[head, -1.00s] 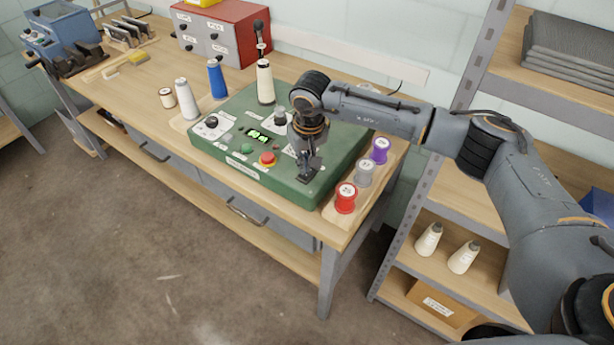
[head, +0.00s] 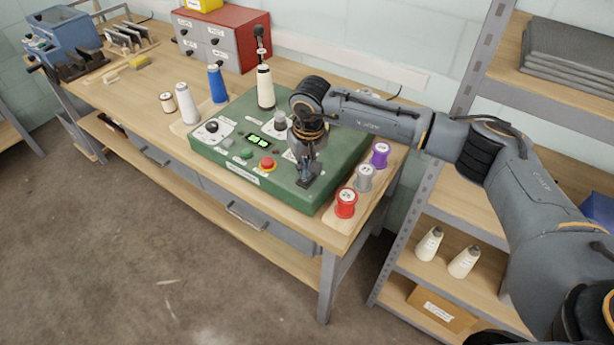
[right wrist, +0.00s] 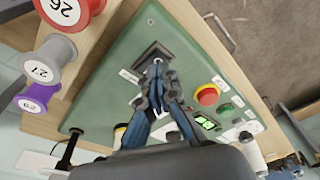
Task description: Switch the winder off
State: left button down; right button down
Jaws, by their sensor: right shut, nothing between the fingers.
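The winder (head: 210,148) is a green box on the wooden bench. Its top carries a lit green display (head: 258,140), a red button (head: 267,163), a green button (head: 246,153) and a dial (head: 211,126). A dark square switch plate (right wrist: 150,52) sits near one corner of the top in the right wrist view. My right gripper (head: 306,182) points down over this corner, shut and empty. In the right wrist view its closed fingertips (right wrist: 157,66) are at the plate and hide part of it. I cannot tell whether they touch the switch or its position. My left gripper is out of view.
A red spool (head: 345,204), a grey spool (head: 364,178) and a purple spool (head: 380,155) stand close right of the winder. A cream cone (head: 265,88) stands behind it. White and blue cones stand left. A shelf rack (head: 430,200) is at right.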

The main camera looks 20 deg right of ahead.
aim_at(304, 181)
jog(key=shift+f+b, duration=0.95)
jog(key=shift+f, duration=0.05)
dwell(0.7)
jog(key=shift+r, duration=0.1)
jog(key=shift+r+p, duration=1.3)
jog(key=shift+r, duration=2.15)
